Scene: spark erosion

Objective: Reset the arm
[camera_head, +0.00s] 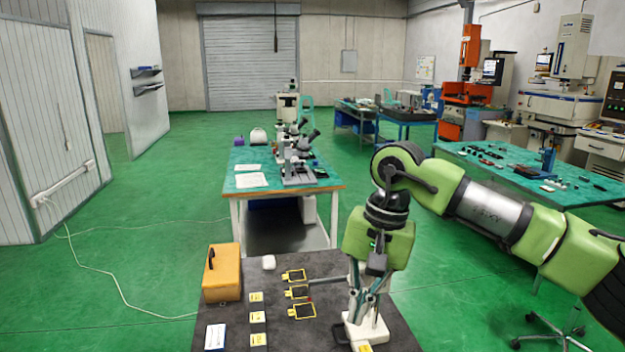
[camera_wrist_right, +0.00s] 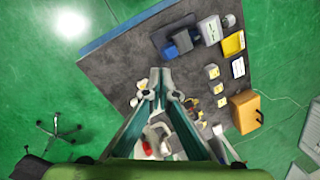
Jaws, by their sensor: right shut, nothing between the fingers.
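My right arm reaches in from the right in the head view, and its green wrist points down over the dark front table (camera_head: 232,312). The right gripper (camera_head: 362,312) is shut and empty, with its tips low in front of or over a white device (camera_head: 378,334). The gripper (camera_wrist_right: 161,97) also shows in the wrist view, over the dark table (camera_wrist_right: 125,65). Whether the tips touch the white device cannot be told. My left gripper is in neither view.
An orange case (camera_head: 222,280) stands at the table's left. Yellow-framed dark pieces (camera_head: 297,292) and small yellow cards (camera_head: 258,318) lie between it and the gripper. A teal-topped table with microscopes (camera_head: 297,160) stands behind. Another teal workbench (camera_head: 480,165) stands beyond my right arm.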

